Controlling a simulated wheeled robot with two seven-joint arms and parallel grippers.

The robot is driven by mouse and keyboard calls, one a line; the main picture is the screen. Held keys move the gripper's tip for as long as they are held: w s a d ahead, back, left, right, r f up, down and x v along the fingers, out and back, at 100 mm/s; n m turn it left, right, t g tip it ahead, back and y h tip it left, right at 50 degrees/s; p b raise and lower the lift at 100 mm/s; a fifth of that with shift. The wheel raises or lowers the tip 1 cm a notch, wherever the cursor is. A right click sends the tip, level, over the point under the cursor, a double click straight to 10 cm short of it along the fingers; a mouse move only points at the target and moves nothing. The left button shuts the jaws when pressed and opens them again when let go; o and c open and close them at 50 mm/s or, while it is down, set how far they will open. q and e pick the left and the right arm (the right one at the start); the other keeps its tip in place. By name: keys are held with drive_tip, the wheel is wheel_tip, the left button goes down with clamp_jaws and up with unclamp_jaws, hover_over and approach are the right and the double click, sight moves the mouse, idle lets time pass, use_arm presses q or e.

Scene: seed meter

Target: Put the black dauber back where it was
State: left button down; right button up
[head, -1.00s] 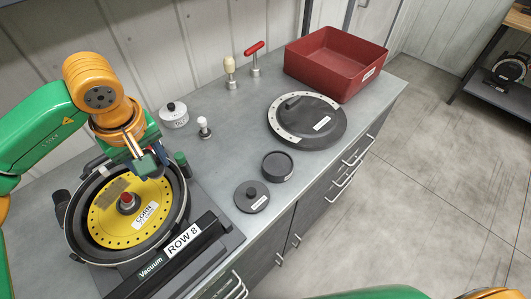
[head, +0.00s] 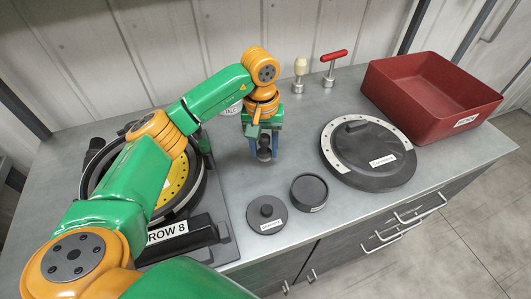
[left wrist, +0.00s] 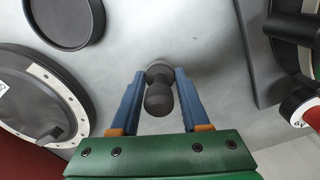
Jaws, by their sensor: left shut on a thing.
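My left gripper (head: 264,155) points down over the bench, right of the seed meter and behind the small dark lidded discs. It is shut on the black dauber (head: 264,153), a dark piece with a rounded knob. In the left wrist view the dauber (left wrist: 159,98) sits upright between the blue fingers, its wider end beyond the knob. I cannot tell whether it touches the bench. The seed meter (head: 178,185) with its yellow plate is partly hidden by my left arm. My right gripper is out of view.
A flat black disc with knob (head: 266,214) and a round black cup (head: 309,191) lie in front. A large dark cover (head: 368,152) and red bin (head: 430,97) stand right. A cream-handled tool (head: 299,75) and red T-handle tool (head: 329,68) stand behind. A white pot (head: 233,109) is partly hidden.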

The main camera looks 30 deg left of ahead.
sight(263, 152)
use_arm(q)
wheel_tip(263, 152, down, 3)
drive_tip(key=shift+r+p, duration=0.2)
drive_tip(key=shift+p, duration=0.65)
drive_tip(key=shift+s+a+f, duration=0.1)
drive_tip(key=shift+a+f, duration=0.05)
drive_tip(key=shift+f, duration=0.1)
drive_tip(key=shift+f+b, duration=0.2)
drive_tip(key=shift+b, duration=0.15)
drive_tip(key=shift+c, duration=1.9)
unclamp_jaws()
